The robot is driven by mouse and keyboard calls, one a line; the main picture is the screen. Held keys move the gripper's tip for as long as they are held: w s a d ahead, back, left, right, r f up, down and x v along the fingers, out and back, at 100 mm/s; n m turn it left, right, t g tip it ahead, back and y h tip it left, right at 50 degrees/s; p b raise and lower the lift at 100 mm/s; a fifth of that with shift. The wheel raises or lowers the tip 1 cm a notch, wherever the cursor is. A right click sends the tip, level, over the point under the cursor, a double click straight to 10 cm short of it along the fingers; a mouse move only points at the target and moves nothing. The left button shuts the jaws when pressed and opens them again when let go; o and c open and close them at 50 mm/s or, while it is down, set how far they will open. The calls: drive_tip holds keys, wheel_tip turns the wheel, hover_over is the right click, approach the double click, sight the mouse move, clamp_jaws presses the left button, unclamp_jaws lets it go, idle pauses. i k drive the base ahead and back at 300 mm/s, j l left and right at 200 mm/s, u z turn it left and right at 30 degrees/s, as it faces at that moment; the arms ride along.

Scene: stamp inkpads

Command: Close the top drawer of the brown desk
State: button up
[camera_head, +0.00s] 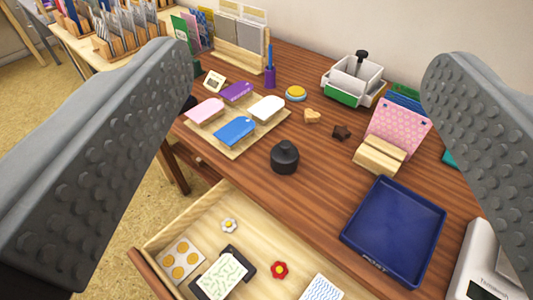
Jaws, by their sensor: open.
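The brown desk (322,164) fills the middle of the view, with a striped wood top. Its top drawer (205,222) is pulled out toward the bottom left. The drawer has a pale inside and a brown front (158,277) at the lower left. In it lie a square with several orange discs (182,261), a patterned pad in a dark holder (224,275), a white flower (229,225), a red flower (279,270) and a wavy blue-and-white card (321,288). My gripper (312,68) is open and empty, its two grey studded fingers wide apart above the desk. The drawer's handle is not visible.
Floor (88,185) shows left of the drawer.

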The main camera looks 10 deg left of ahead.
sight(172, 263)
drive_tip(key=k+u, duration=0.15)
drive_tip(key=k, duration=0.4)
drive_tip(key=k+j+u, duration=0.15)
drive_tip(key=k, duration=0.4)
